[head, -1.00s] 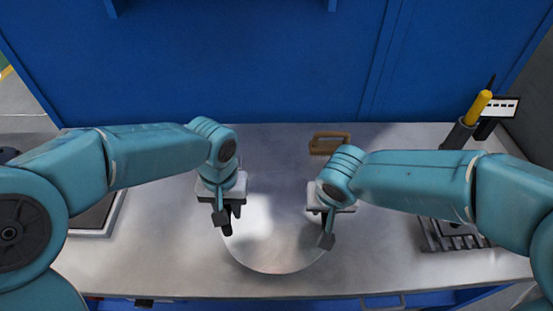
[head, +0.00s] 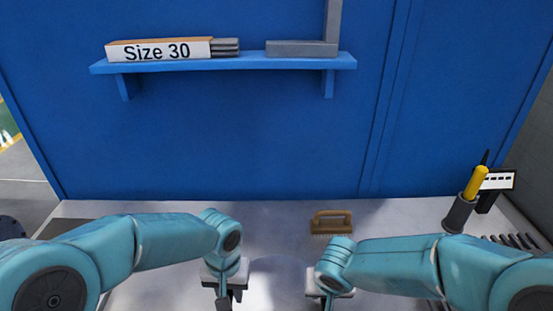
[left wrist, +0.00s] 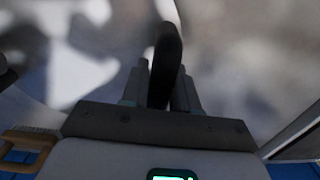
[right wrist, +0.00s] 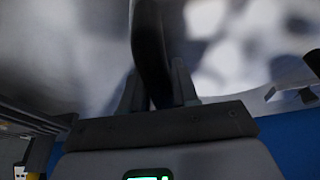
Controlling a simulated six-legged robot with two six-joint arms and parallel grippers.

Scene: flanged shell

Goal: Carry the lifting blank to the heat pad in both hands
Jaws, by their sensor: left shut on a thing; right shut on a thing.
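The lifting blank (head: 272,290) is a shiny pale metal disc between my two grippers, cut off by the lower edge of the head view. My left gripper (head: 229,298) is shut on a dark grip at its left side, which shows upright between the jaws in the left wrist view (left wrist: 166,65). My right gripper (head: 327,301) is shut on a similar dark grip at the right side, seen in the right wrist view (right wrist: 150,55). I cannot tell whether the blank is clear of the bench. A dark plate (head: 80,228) behind my left arm may be the heat pad, mostly hidden.
A wooden brush (head: 331,222) lies on the bench behind the blank. A holder (head: 459,214) with a yellow-handled tool stands at the right. A blue shelf (head: 225,65) with a "Size 30" box (head: 160,50) hangs on the blue back wall.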

